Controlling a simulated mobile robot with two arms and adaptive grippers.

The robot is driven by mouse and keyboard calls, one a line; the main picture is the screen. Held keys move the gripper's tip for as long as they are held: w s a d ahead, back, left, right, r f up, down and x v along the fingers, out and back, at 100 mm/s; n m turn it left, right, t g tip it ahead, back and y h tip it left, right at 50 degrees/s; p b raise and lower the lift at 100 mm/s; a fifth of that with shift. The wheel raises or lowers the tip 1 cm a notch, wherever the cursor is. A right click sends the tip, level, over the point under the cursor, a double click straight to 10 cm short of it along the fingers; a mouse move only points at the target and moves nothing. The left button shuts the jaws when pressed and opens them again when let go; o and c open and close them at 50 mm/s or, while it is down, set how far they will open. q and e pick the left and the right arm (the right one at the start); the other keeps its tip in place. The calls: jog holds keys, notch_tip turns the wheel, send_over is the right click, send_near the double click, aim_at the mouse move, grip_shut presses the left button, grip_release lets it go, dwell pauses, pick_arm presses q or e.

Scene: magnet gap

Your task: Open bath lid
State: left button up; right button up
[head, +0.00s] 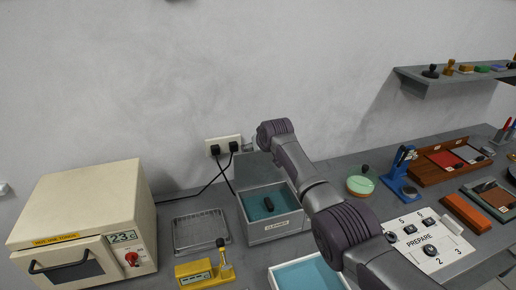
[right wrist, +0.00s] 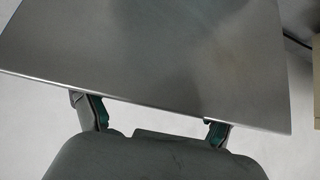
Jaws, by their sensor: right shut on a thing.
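The bath (head: 275,231) is a grey box labelled "CLEANER", with teal liquid (head: 258,205) and a dark object (head: 269,204) inside. Its top is uncovered. A grey panel that looks like its lid (head: 257,171) stands raised at the back of the bath, partly behind my right arm. In the right wrist view the lid (right wrist: 160,60) is a smooth metal sheet filling the upper part. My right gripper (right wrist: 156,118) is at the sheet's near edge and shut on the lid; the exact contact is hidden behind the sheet. My left gripper is not in view.
A cream oven (head: 90,215), a wire tray (head: 200,232) and a yellow device (head: 205,272) are left of the bath. A second teal basin (head: 308,275) is in front. A wall socket (head: 222,145) with black plugs is close behind the gripper.

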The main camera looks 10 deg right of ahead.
jog(key=shift+s+f, duration=0.15)
jog(key=shift+f, duration=0.35)
jog(key=o, duration=1.3)
jog(key=shift+o, duration=0.6)
jog(key=shift+d, duration=0.1)
jog(key=shift+w+r, duration=0.1)
jog(key=shift+w, duration=0.1)
jog(key=shift+r, duration=0.1)
jog(key=shift+s+r, duration=0.35)
jog(key=shift+r, duration=0.05)
jog(key=v, duration=1)
jog(key=shift+s+r, duration=0.15)
jog(key=shift+s, duration=0.25)
jog(key=shift+d, duration=0.15)
